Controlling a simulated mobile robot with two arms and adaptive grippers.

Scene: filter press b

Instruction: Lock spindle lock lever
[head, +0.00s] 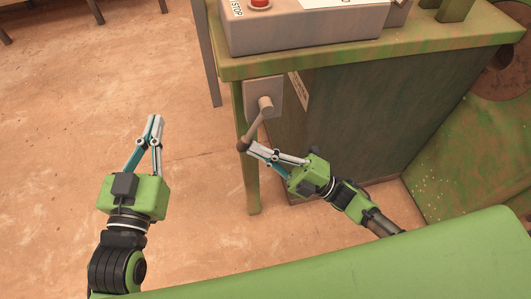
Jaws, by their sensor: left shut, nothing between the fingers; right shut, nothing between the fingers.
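The spindle lock lever (257,124) is a short grey rod with a dark ball knob (243,144) at its lower end. It points down and to the left from a round hub (266,105) on a grey plate (276,90) fixed to the green bench leg. My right gripper (250,147) is shut, with its fingertips at the knob; I cannot tell whether they touch it. My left gripper (155,118) is shut and empty, pointing up over the floor, well left of the lever.
A green bench (440,50) carries a grey control box (305,25) with a red stop button (260,3). Its dark side panel (360,110) stands right of the lever. A green surface (400,255) crosses the foreground. The floor at left is clear.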

